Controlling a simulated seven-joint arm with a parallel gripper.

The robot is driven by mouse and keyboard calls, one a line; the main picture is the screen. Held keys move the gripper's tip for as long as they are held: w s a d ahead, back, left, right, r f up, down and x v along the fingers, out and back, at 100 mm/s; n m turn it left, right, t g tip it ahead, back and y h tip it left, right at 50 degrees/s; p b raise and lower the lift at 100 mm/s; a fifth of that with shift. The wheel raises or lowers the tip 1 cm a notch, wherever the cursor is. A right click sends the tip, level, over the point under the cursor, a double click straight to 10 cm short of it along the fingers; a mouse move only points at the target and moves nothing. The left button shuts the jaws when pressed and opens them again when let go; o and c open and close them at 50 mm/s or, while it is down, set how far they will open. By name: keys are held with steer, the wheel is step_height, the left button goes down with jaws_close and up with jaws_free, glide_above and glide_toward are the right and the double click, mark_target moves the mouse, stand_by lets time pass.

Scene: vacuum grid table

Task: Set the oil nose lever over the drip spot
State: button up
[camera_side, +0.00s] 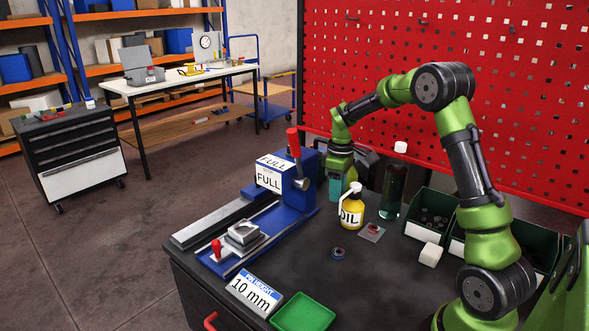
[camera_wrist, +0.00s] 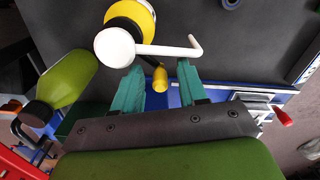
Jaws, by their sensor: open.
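The yellow oil bottle (camera_side: 351,211) stands upright on the dark table, with a white cap and thin white nose; in the wrist view the bottle (camera_wrist: 130,16) is at the top. The white nose (camera_wrist: 165,48) reaches right from the cap and bends at its end. A small yellow knob (camera_wrist: 160,78) shows between my fingertips, apparently joined below the nose. My gripper (camera_side: 340,185) is just behind and left of the bottle; its teal fingers (camera_wrist: 160,82) are open on either side of the knob, with gaps visible. I cannot tell which mark is the drip spot.
A blue fixture (camera_side: 290,192) with a red handle stands left of my gripper. A dark bottle (camera_side: 393,188) stands right. A small clear plate with a red ring (camera_side: 371,232), a blue-rimmed ring (camera_side: 338,253), white block (camera_side: 430,255) and green tray (camera_side: 303,314) lie in front.

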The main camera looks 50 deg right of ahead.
jaws_close()
steer(key=shift+s+f, duration=0.1)
steer(key=shift+s, duration=0.05)
stand_by(0.4)
